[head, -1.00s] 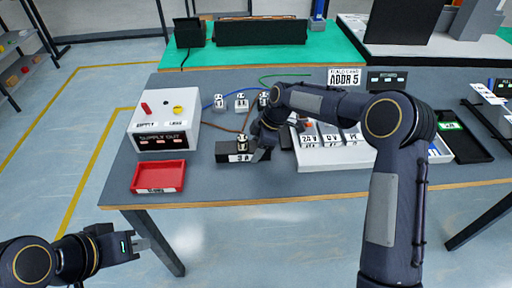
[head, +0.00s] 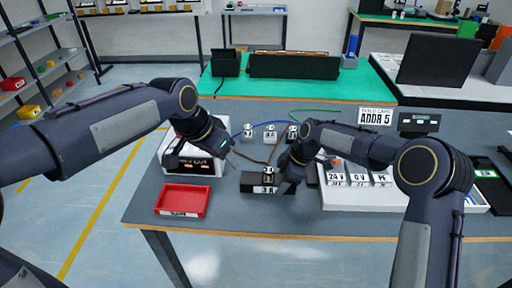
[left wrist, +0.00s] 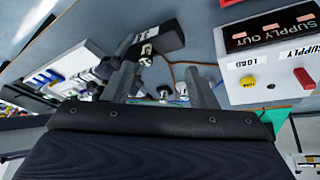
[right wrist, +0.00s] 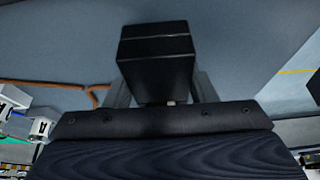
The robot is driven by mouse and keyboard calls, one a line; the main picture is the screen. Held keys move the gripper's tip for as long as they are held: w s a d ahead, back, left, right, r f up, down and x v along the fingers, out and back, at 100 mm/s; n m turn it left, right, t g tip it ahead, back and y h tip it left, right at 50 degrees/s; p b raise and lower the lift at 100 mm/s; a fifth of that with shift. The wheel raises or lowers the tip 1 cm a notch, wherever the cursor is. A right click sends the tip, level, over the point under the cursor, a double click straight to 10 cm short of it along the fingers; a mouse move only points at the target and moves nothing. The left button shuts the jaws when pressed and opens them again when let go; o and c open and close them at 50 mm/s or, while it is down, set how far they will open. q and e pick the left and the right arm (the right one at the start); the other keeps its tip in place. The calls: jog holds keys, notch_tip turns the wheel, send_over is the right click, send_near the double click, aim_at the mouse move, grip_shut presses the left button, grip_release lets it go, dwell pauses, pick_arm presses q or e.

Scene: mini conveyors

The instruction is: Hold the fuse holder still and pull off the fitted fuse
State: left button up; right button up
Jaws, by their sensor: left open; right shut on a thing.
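The fuse holder (head: 250,186) is a black block on the grey table, with the fitted fuse (head: 268,171), a small pale piece, standing on it above a "3 A" label. My right gripper (head: 287,186) is shut on the holder's right end; the right wrist view shows the black block (right wrist: 157,58) between its fingers. My left gripper (head: 232,150) is open and empty, above the table to the left of and behind the holder. In the left wrist view, the holder (left wrist: 166,36) and the fuse (left wrist: 147,50) lie ahead, beyond the left finger, apart from it.
The white supply box (head: 178,170) stands left, partly behind my left arm. A red tray (head: 182,200) is at the front left. Several small white connectors (head: 270,132) with blue and brown wires lie behind the holder. A white panel (head: 395,200) stands right. Table in front of the holder is clear.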

aim_at(268, 171)
pick_arm(q)
jog(key=w+d+f+m, duration=0.2)
jog(key=w+d+f, duration=0.1)
jog(key=w+d, duration=0.4)
pick_arm(e)
jog(key=shift+s+f, duration=0.1)
jog(key=shift+f, duration=0.1)
pick_arm(q)
jog(key=x, duration=0.7)
jog(key=s+x, duration=0.1)
jog(key=x, duration=0.3)
jog(key=shift+d+f, duration=0.3)
jog(key=shift+s, duration=0.1)
jog(key=shift+c, duration=0.3)
jog(key=c, duration=1)
pick_arm(e)
jog(key=shift+f, duration=0.1)
pick_arm(q)
jog(key=shift+r, duration=0.1)
jog(key=shift+r, duration=1.75)
jog(key=shift+d+r, duration=0.25)
jog(key=shift+r, duration=0.85)
pick_arm(e)
jog(key=shift+s, duration=0.1)
